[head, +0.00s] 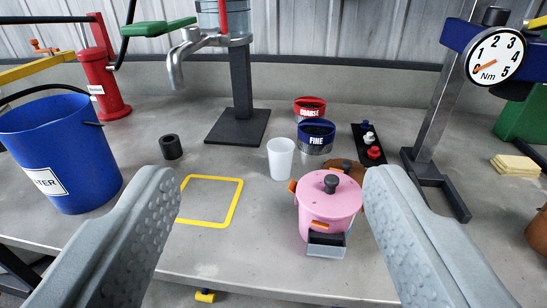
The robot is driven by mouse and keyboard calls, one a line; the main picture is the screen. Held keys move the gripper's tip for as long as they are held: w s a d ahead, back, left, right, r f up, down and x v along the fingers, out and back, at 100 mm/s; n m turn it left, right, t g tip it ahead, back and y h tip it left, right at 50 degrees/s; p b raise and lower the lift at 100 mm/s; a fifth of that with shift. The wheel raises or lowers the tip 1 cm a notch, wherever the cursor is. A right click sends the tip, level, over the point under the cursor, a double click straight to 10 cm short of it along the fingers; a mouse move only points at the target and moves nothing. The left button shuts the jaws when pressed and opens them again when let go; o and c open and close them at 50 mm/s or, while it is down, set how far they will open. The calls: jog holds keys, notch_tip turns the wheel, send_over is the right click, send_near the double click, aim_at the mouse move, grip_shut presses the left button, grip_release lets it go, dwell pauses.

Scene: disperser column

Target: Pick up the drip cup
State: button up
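A small white cup (281,160), the thing most like a drip cup here, stands upright on the grey bench, behind and left of a pink pot. My gripper (272,190) is open, with its two grey fingers wide apart at the left and right of the picture. Nothing is held between them. The cup shows in the gap between the fingers, farther away than the fingertips, and no finger touches it. The cup's front is fully in view.
The pink lidded pot (328,207) stands near the bench's front edge. Behind the cup are the FINE (316,138) and COARSE (310,107) containers. A yellow square outline (238,205), black cylinder (171,147) and blue bucket (62,150) are left; a gauge stand (432,125) is right.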

jog(key=shift+o, duration=0.8)
jog(key=w+f, duration=0.1)
jog(key=w, duration=0.5)
jog(key=shift+w+a, duration=0.15)
jog(key=shift+a, duration=0.25)
jog(key=m+g+h, duration=0.2)
jog(key=g, duration=0.3)
send_near(282, 147)
jog(key=shift+x, duration=3.7)
jog(key=c, duration=1)
